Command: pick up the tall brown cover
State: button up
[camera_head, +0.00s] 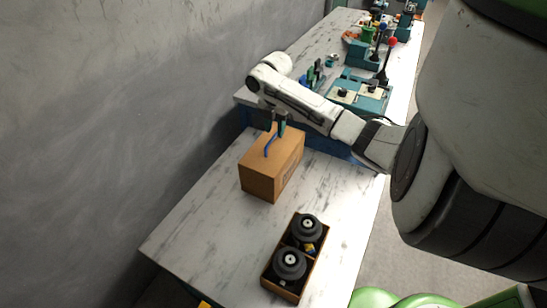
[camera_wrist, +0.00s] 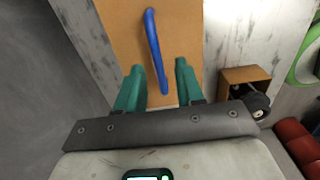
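The tall brown cover (camera_head: 269,169) is a cardboard-brown box with a blue handle (camera_head: 271,145) on top. It stands on the white marbled table in the head view. In the wrist view the cover's top (camera_wrist: 125,35) fills the upper middle, with the blue handle (camera_wrist: 154,50) running lengthwise over it. My gripper (camera_head: 276,122) is above the far part of the cover. Its two teal fingers show apart in the wrist view (camera_wrist: 158,70), with the lower end of the handle between them in the picture. Nothing is visibly gripped; I cannot tell the height gap.
A brown tray (camera_head: 267,281) with two black round motor parts (camera_head: 290,265) stands on the near table (camera_head: 200,235). A second table behind holds a teal machine (camera_head: 360,93) and several tools. A grey wall (camera_head: 100,110) borders the left.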

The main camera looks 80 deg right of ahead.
aim_at(273, 137)
jog(key=f, duration=0.4)
jog(key=shift+w+a+f+p, duration=0.1)
jog(key=shift+w+f+p, duration=0.1)
jog(key=shift+f+p, duration=0.2)
jog(key=shift+c, duration=0.4)
grip_shut()
